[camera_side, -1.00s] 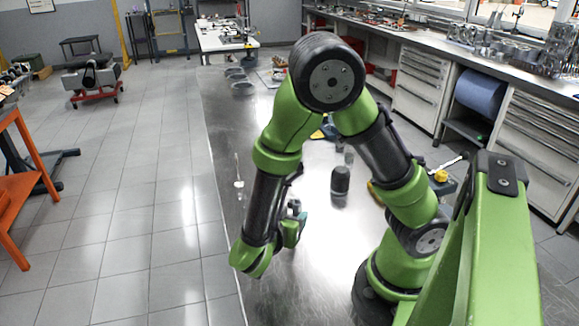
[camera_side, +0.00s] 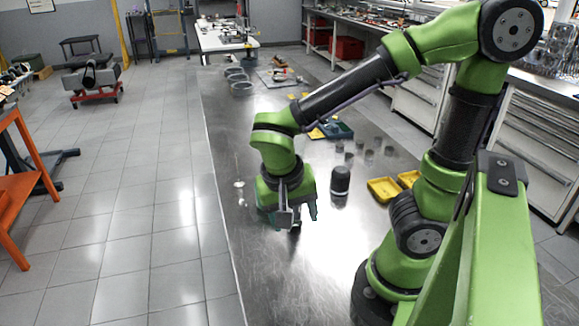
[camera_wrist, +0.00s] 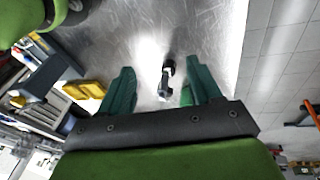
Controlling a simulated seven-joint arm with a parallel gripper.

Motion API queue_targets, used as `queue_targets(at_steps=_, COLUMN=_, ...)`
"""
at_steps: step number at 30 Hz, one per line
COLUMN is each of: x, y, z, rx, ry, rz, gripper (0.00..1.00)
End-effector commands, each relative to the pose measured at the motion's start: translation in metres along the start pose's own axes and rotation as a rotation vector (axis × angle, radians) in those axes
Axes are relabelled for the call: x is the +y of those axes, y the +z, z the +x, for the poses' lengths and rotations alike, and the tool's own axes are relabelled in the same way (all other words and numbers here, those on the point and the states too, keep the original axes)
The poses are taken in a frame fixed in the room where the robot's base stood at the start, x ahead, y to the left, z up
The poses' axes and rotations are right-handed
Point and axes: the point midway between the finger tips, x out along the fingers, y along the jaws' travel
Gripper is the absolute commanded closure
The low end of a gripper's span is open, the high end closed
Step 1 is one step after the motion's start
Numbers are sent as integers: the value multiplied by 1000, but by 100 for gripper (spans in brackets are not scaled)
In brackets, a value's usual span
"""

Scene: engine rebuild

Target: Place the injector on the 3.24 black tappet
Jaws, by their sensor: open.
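My gripper (camera_side: 292,218) points down, low over the metal bench in the side view. In the wrist view its green fingers (camera_wrist: 160,70) are spread wide apart. A small black and silver part (camera_wrist: 166,80), which looks like the injector, lies in the gap between them, not visibly gripped. In the side view it is mostly hidden by the gripper. A larger black cylinder (camera_side: 340,180) stands on the bench right of my gripper. Several small grey cylinders (camera_side: 369,157), apparently tappets, stand behind it. Their sizes cannot be read, so I cannot tell which is 3.24.
Yellow trays (camera_side: 384,189) lie right of the black cylinder. A dark blue tray (camera_side: 338,130) lies behind the tappets. A thin, whitish upright item (camera_side: 240,187) stands just left of my gripper, near the bench's left edge. Grey round containers (camera_side: 241,86) are farther back. The front bench is clear.

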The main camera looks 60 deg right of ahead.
Motion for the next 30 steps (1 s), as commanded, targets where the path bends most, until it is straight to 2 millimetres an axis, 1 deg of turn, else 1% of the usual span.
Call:
queue_targets(at_steps=1, x=1, y=-4, z=-12, rx=-33, ry=-119, rz=-48, gripper=37)
queue_targets(at_steps=3, x=0, y=-7, z=-28, rx=-42, ry=-281, rz=-143, gripper=37)
queue_targets(at_steps=6, x=-2, y=-15, z=-53, rx=24, ry=-489, rz=-260, gripper=37)
queue_targets(at_steps=9, x=0, y=-23, z=-75, rx=129, ry=-634, rz=-343, gripper=37)
queue_targets(at_steps=12, x=2, y=-30, z=-90, rx=221, ry=-715, rz=-396, gripper=37)
queue_targets(at_steps=15, x=2, y=-32, z=-97, rx=270, ry=-749, rz=-424, gripper=37)
queue_targets(at_steps=17, x=3, y=-33, z=-98, rx=280, ry=-754, rz=-430, gripper=37)
queue_targets(at_steps=30, x=2, y=-33, z=-98, rx=277, ry=-753, rz=-433, gripper=37)
